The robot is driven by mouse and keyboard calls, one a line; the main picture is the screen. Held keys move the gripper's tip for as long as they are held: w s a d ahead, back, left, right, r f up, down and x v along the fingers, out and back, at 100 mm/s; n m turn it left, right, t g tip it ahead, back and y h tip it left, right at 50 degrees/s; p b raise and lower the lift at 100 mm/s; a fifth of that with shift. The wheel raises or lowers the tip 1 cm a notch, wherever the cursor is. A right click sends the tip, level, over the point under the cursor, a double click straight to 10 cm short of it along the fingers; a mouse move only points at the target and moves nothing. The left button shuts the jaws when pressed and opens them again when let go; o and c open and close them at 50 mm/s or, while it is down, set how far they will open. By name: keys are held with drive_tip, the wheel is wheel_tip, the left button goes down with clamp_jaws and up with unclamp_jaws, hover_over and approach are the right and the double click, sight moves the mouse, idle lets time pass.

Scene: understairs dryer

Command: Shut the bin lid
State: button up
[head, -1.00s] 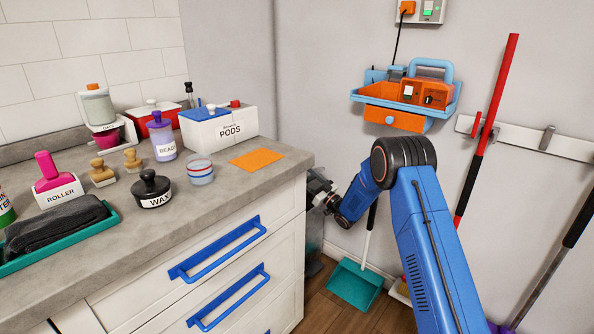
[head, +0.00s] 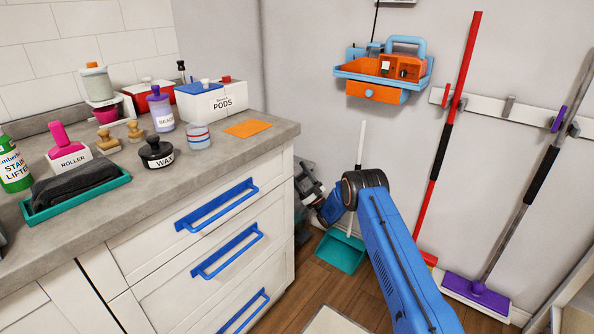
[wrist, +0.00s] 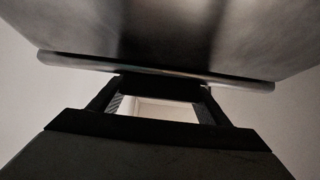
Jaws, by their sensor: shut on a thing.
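In the wrist view, a smooth grey metallic panel with a raised rim, which looks like the bin lid (wrist: 165,35), fills the top of the picture. My gripper (wrist: 160,88) is shut at the rim's near edge, its dark fingers against it. In the head view my gripper (head: 308,182) is just past the cabinet's right corner, below counter height. Only a dark grey sliver of what seems to be the bin (head: 302,228) shows there. The cabinet hides the rest, so the lid's angle cannot be told.
The cabinet (head: 285,215) with blue drawer handles stands left of my arm. A teal dustpan (head: 340,252) is on the floor beside my gripper. A red-handled tool (head: 447,125) and a purple broom (head: 478,293) are at the right wall. Some floor in front is clear.

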drive_tip(key=shift+d+f, duration=0.15)
drive_tip(key=shift+f, duration=0.55)
drive_tip(key=o, duration=1.5)
drive_tip(key=shift+s, duration=0.1)
drive_tip(key=shift+v, duration=3.75)
drive_tip(key=shift+f, duration=0.1)
